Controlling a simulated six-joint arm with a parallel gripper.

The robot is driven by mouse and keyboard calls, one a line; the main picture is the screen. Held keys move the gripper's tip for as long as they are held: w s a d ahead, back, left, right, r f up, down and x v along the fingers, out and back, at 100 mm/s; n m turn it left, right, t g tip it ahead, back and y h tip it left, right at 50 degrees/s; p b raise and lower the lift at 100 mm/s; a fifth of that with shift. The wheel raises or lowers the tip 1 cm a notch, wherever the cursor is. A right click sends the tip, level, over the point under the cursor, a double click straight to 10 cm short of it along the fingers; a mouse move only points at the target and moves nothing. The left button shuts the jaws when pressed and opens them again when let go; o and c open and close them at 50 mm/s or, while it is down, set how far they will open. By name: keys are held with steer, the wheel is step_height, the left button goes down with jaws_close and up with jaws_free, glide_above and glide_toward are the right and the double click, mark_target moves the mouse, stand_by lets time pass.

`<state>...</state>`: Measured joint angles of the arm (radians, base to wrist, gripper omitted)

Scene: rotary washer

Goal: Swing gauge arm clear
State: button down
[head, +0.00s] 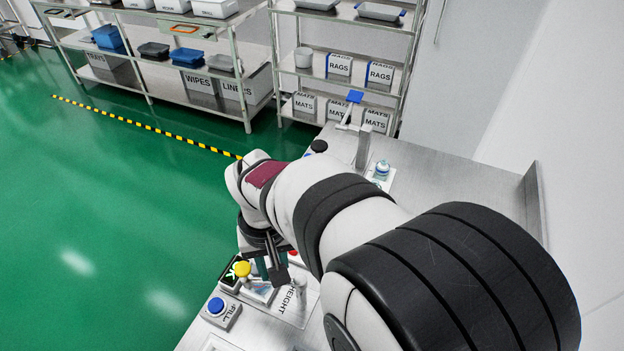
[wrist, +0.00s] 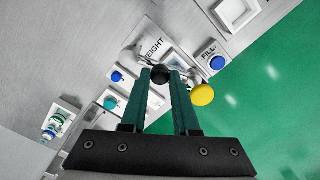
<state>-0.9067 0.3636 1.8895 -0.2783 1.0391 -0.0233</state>
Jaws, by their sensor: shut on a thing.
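My gripper (wrist: 160,80) is shut on a small black ball knob (wrist: 160,72), which sits between its teal fingertips in the wrist view. The knob is beside the plate marked HEIGHT (wrist: 153,47) and appears to be the gauge arm's handle; most of the gauge arm is hidden by the fingers. In the head view my gripper (head: 270,266) is low over the bench next to the HEIGHT plate (head: 290,304), and the knob cannot be made out there.
A yellow ball knob (head: 243,268) stands close to my gripper; it also shows in the wrist view (wrist: 203,95). The blue FILL button (head: 216,306) is nearer the bench's left edge. A blue-capped vial (head: 382,168) stands farther back. Green floor (head: 110,230) lies left of the bench.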

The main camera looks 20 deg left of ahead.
steer(key=shift+s+d+n, duration=0.35)
steer(key=shift+s+n, duration=0.05)
steer(key=shift+n, duration=1.05)
steer(key=shift+s+d+n, duration=0.4)
steer(key=shift+s+n, duration=0.05)
steer(key=shift+n, duration=0.95)
steer(key=shift+s+d+n, duration=0.35)
steer(key=shift+s+n, duration=0.05)
steer(key=shift+n, duration=1.05)
steer(key=c, duration=0.7)
jaws_free()
steer(key=shift+o, duration=0.2)
